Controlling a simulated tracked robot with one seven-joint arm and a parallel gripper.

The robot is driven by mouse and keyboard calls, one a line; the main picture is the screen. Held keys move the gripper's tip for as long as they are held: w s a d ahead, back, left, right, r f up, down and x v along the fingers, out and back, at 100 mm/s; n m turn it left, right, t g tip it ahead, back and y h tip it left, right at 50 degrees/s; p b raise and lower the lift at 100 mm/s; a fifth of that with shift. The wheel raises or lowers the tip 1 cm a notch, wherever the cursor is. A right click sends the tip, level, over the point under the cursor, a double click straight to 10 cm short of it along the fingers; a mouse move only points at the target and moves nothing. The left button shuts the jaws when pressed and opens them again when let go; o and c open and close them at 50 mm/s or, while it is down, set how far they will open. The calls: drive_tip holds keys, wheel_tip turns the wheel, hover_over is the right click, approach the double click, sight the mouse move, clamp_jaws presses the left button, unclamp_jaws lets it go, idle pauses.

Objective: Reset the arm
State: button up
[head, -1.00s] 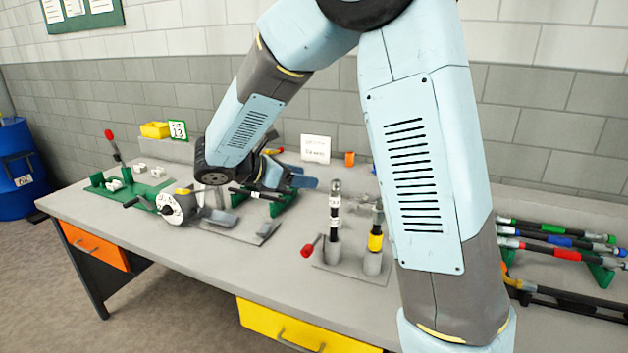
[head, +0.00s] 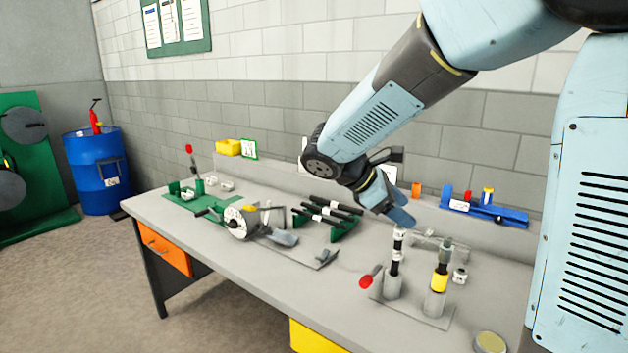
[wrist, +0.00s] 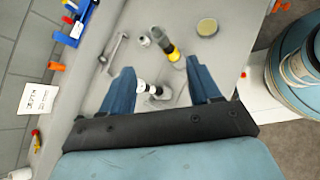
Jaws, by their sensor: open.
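My gripper (head: 391,205) hangs above the grey workbench (head: 345,310), toward its back. In the wrist view its two blue fingers stand wide apart (wrist: 168,88), with nothing held between them. Below and beyond the fingers stand two upright tools in grey cups: one black with white bands (head: 396,255), and one black with a yellow band (head: 440,276). The black and white one shows between the fingers in the wrist view (wrist: 148,86), and the yellow-banded one (wrist: 170,52) is just past them. My fingers appear clear of both. My arm's upper links hide part of the wall and the bench's right side.
A crank device (head: 240,222) and a green rack with dark rods (head: 343,228) are on the bench. A green fixture (head: 195,205) is farther left. A blue tray (head: 484,211) lies at the back right. A blue barrel (head: 98,172) stands beyond the bench's left end.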

drive_tip(key=s+d+r+m+t+y, duration=0.1)
drive_tip(key=s+d+m+t+y, duration=0.1)
drive_tip(key=s+m+y, duration=0.3)
drive_tip(key=s+d+r+m+t+y, duration=0.2)
drive_tip(key=s+m+y, duration=0.3)
drive_tip(key=s+m, duration=0.6)
drive_tip(key=shift+s+d+r, duration=0.2)
drive_tip(key=shift+s+r, duration=0.05)
drive_tip(key=shift+s, duration=0.8)
